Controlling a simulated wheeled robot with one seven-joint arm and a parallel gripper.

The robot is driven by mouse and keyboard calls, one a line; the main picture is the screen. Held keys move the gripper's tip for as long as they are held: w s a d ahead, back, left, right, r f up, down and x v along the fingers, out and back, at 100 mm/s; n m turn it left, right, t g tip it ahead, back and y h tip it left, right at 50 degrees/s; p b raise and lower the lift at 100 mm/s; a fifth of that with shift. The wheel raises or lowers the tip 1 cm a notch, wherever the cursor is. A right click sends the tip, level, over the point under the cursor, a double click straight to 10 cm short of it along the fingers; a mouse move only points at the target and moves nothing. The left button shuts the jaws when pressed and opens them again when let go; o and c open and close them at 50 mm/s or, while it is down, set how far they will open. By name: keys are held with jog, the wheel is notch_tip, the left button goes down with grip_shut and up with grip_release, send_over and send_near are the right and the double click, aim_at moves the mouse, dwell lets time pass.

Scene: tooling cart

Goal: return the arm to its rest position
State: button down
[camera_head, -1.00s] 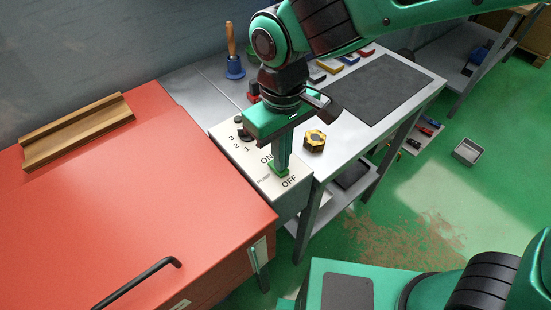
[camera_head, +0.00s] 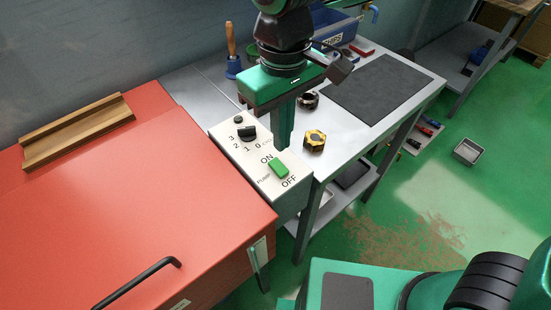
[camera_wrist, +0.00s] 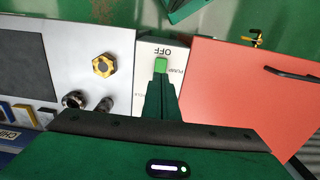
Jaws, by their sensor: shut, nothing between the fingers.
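My gripper (camera_head: 282,143) is shut and empty, pointing down above the white control box. It also shows in the wrist view (camera_wrist: 160,92), its closed fingers near the green pump switch. The control box (camera_head: 222,139) bears a dial and the green switch (camera_head: 278,170) between the ON and OFF labels. In the head view the switch is in full sight and the fingertips are apart from it. My arm comes in from the top of the head view.
A red cabinet (camera_head: 150,205) with a black handle (camera_head: 140,283) and a wooden rail (camera_head: 75,133) stands left. A small tray (camera_head: 467,151) lies on the floor.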

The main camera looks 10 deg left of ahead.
dwell(0.4)
jog(key=w+d+m, duration=0.3)
jog(key=d+m, duration=0.1)
jog(key=d, duration=0.9)
jog(key=w+d+m, duration=0.4)
jog(key=d, duration=0.9)
jog(key=s+d+f+m, duration=0.1)
jog(key=s+d+m, duration=0.3)
jog(key=s+d, duration=0.3)
jog(key=s+d+f+m, duration=0.2)
jog(key=s+d+m, duration=0.2)
jog(key=d, duration=0.9)
jog(key=s, duration=0.3)
jog(key=shift+d+f, duration=0.2)
jog(key=shift+a, duration=0.1)
